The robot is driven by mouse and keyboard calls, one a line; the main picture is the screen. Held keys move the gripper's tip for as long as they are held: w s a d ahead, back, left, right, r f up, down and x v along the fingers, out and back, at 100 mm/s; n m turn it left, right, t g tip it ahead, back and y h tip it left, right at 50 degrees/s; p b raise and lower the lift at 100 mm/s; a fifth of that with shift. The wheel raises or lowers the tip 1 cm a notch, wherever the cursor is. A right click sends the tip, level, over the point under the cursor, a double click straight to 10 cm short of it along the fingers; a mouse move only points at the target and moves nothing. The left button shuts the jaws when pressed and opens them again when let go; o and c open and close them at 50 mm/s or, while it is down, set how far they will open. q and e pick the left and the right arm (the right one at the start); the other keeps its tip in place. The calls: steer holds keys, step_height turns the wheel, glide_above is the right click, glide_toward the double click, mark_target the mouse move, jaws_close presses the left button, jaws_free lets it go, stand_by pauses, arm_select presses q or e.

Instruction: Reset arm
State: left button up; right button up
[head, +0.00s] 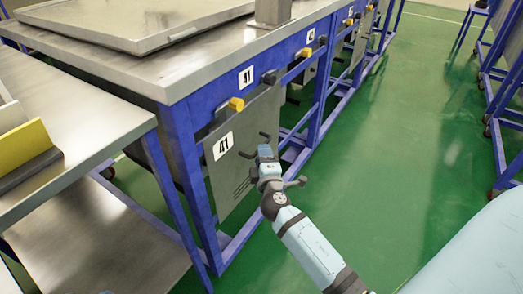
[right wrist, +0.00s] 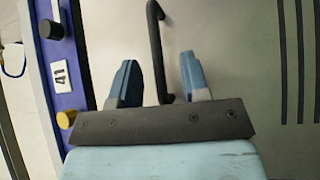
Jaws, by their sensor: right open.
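My right gripper (head: 265,152) is in front of a grey hanging panel (head: 228,170) marked 41, under the blue-framed bench. In the right wrist view its two blue-grey fingers (right wrist: 160,82) are spread apart. The panel's black bar handle (right wrist: 156,45) shows in the gap between them, and the fingers do not look closed on it. I cannot tell how deep the handle sits between the fingers. My right arm reaches in from the bottom of the head view. My left gripper is not in view.
A yellow knob (head: 236,104) and a black knob (head: 270,76) sit on the blue rail above the panel. A metal table (head: 80,120) with a yellow piece (head: 24,145) stands at left. Green floor (head: 400,150) is open at right, with blue racks (head: 505,130) beyond.

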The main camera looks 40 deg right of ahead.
steer(key=v, duration=0.5)
